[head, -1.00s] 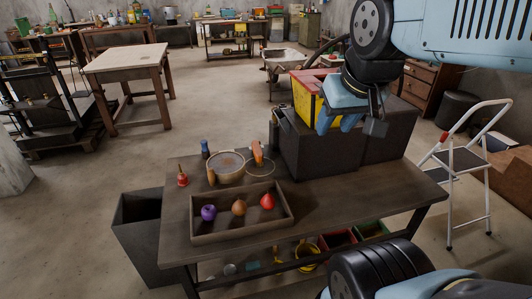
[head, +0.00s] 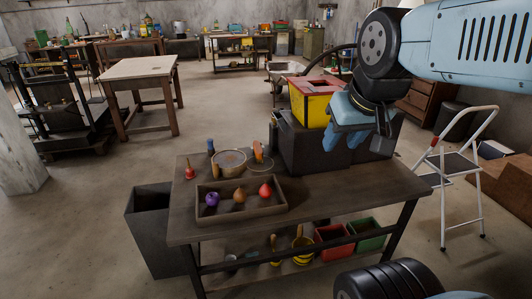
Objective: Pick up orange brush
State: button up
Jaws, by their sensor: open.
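An upright orange object (head: 258,151), which looks like the orange brush, stands at the back of the dark worktable (head: 335,200), just right of a round sieve-like bowl (head: 229,160). It is small, and its bristles cannot be made out. My gripper (head: 343,138) has pale blue fingers and is open and empty. In the picture it is right of the orange object and in front of the dark block (head: 300,150) on the table. How high it is above the table cannot be told.
A wooden tray (head: 240,211) holds a purple, a brown and a red fruit-like object. A red bell-shaped object (head: 189,169) and a blue-topped bottle (head: 211,147) stand left of the bowl. A yellow-red bin (head: 312,98) sits on the block. A stepladder (head: 462,170) stands right.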

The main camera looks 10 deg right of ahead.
aim_at(258, 151)
jog(key=u, duration=0.2)
jog(key=i, duration=0.85)
jog(key=z, duration=0.1)
